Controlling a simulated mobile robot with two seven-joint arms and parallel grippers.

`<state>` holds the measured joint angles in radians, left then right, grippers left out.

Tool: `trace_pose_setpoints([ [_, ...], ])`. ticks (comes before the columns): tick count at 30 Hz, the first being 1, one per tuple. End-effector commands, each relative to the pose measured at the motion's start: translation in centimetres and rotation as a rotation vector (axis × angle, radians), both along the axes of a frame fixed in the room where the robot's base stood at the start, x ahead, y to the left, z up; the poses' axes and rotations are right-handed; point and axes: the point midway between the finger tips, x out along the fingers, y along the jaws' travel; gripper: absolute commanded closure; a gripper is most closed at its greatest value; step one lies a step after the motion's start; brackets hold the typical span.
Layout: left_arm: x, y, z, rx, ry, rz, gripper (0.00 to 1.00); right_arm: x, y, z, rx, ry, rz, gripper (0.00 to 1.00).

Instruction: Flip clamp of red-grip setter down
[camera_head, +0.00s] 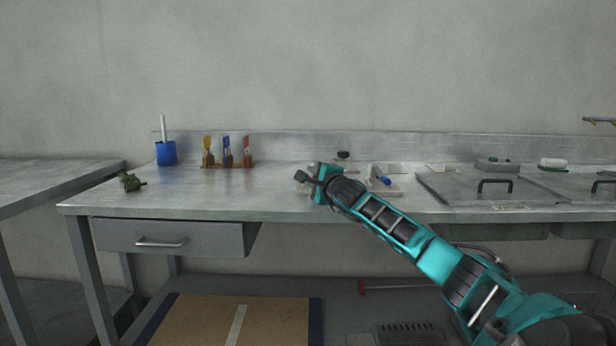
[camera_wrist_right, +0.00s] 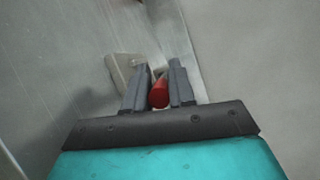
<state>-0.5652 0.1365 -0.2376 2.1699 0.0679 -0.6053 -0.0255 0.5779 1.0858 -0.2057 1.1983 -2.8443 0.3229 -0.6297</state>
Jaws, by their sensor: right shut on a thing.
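My right gripper (camera_head: 306,178) is over the worktable, left of the shallow trays. In the wrist view its two grey fingers (camera_wrist_right: 159,88) are shut on a red cylindrical grip (camera_wrist_right: 158,93). A pale grey block (camera_wrist_right: 122,72) lies just beyond the left finger, partly hidden by it. The rest of the setter and its clamp are hidden behind the fingers, so I cannot tell whether the clamp is up or down. In the head view the gripper hides the red grip. My left gripper is not in view.
A lid with a black handle (camera_head: 494,185) is at right. The table's middle left is clear.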

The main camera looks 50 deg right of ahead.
Motion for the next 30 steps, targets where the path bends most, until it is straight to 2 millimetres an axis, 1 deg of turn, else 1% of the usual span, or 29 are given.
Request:
trace_pose_setpoints([
  [7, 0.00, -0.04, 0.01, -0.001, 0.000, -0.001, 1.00, 0.07, -0.59, -0.29, -0.012, -0.012, 0.003, 1.00],
  [20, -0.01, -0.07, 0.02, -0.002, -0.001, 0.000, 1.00, 0.10, -0.62, -0.41, -0.013, -0.012, 0.004, 1.00],
  [21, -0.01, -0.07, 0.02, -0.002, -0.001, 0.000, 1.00, 0.10, -0.62, -0.42, -0.013, -0.012, 0.004, 0.72],
  [27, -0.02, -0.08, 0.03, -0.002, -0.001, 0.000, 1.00, 0.07, -0.66, -0.36, -0.014, -0.012, 0.002, 0.55],
  [30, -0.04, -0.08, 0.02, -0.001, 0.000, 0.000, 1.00, 0.05, -0.69, -0.32, -0.014, -0.012, 0.002, 0.55],
])
